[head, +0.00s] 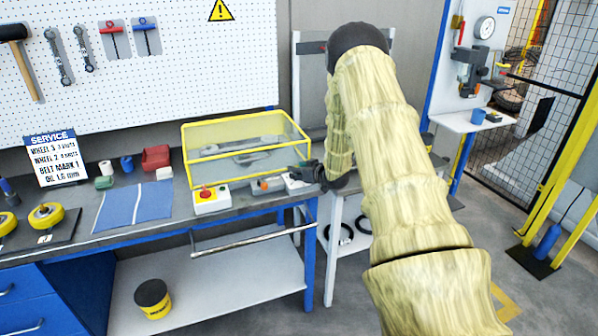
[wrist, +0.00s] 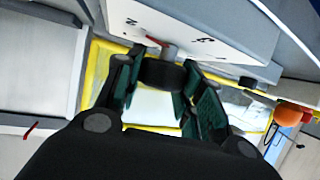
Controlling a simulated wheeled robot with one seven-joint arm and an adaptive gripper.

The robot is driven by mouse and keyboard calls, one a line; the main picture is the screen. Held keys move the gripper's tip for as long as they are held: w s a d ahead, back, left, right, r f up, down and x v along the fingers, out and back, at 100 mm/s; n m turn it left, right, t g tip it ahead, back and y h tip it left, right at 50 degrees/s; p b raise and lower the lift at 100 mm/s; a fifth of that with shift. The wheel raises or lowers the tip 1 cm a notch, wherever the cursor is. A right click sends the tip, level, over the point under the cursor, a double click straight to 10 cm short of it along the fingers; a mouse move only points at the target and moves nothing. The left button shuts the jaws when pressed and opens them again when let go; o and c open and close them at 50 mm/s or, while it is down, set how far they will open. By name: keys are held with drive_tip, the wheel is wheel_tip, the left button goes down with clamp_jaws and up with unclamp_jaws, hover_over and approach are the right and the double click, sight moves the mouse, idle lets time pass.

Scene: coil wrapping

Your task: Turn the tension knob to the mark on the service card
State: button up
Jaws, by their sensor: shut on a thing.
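The service card (head: 57,158) stands upright on the bench at the left in the head view, and its belt line reads mark 1. The tension knob (wrist: 162,73) is a dark cylinder on a grey shaft in the wrist view. A red pointer (wrist: 157,41) lies beside the shaft. My gripper (wrist: 160,92) has its green-padded fingers closed around the knob. In the head view my gripper (head: 308,174) is at the bench's right end, and my arm hides the knob.
A yellow-framed clear case (head: 245,118) stands close behind my gripper. A white box with a red button (head: 211,200) and an orange-grey part (head: 268,185) are left of it. A blue cloth (head: 133,205) and yellow wheels (head: 46,216) lie further left.

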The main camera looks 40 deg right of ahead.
drive_tip(key=shift+d, duration=0.1)
drive_tip(key=n+y, duration=0.3)
drive_tip(key=y, duration=0.1)
drive_tip(key=shift+n, duration=0.3)
drive_tip(key=n+y, duration=0.1)
drive_tip(key=n+g+y, duration=0.1)
drive_tip(key=n+y, duration=0.1)
drive_tip(key=shift+f+y, duration=0.2)
drive_tip(key=shift+y, duration=0.1)
drive_tip(key=n+g+y+b, duration=0.2)
drive_tip(key=n+y, duration=0.1)
drive_tip(key=shift+b, duration=0.3)
drive_tip(key=shift+r+n+g+y+b, duration=0.15)
drive_tip(key=shift+n+g+y+b, duration=0.6)
drive_tip(key=shift+n, duration=0.25)
drive_tip(key=shift+r+g, duration=0.1)
drive_tip(key=shift+g, duration=0.15)
drive_tip(key=o, duration=1)
drive_tip(key=shift+y, duration=0.25)
drive_tip(key=shift+c, duration=0.2)
